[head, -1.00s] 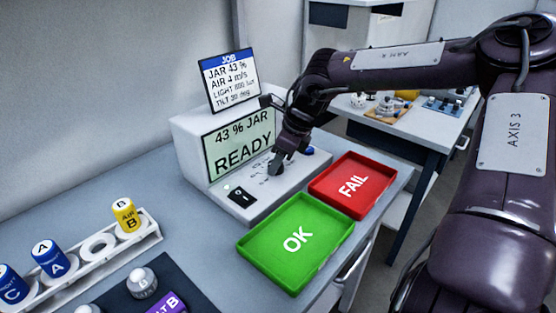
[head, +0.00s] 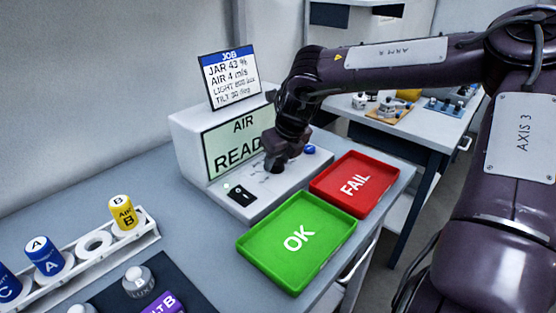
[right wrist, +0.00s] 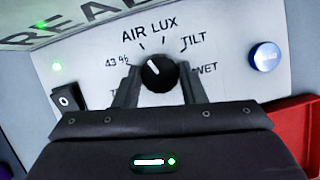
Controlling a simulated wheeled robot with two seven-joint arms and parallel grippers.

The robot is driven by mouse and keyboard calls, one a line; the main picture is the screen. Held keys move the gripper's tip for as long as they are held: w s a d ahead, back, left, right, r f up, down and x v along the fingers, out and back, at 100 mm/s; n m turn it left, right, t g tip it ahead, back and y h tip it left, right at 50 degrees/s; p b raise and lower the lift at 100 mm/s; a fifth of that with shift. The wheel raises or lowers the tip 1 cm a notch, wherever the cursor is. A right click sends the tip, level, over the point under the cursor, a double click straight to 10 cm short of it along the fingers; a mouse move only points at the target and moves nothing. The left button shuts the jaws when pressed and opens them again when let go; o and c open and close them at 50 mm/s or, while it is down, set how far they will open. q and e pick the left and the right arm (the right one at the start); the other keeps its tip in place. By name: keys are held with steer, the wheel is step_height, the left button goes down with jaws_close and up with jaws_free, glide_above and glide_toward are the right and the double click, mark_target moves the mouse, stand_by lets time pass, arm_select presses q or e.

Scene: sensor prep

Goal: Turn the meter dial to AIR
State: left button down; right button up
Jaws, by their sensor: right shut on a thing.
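The meter (head: 215,185) is a pale box at the back of the bench. Its screen (head: 238,143) reads AIR and READ, with the end hidden behind my right gripper. The black dial (right wrist: 160,73) shows in the right wrist view on the meter's panel, and its white pointer line points up and slightly left, towards the AIR mark (right wrist: 133,35). My right gripper (right wrist: 160,88) is shut on the dial, one finger on each side. In the head view my right gripper (head: 274,163) hides the dial. My left gripper is not in view.
A green OK tray (head: 255,243) and a red FAIL tray (head: 322,187) lie in front of the meter. A black switch (head: 242,196) and a blue button (right wrist: 265,57) flank the dial. A JOB card (head: 232,58) stands behind. A rack (head: 150,238) with sensors is at left.

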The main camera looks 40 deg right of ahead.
mark_target(285, 176)
stand_by(0.3)
steer(key=o, duration=1)
steer(key=v, duration=0.7)
steer(key=shift+s+r, duration=0.2)
steer(key=shift+r, duration=0.15)
steer(key=shift+a, duration=0.1)
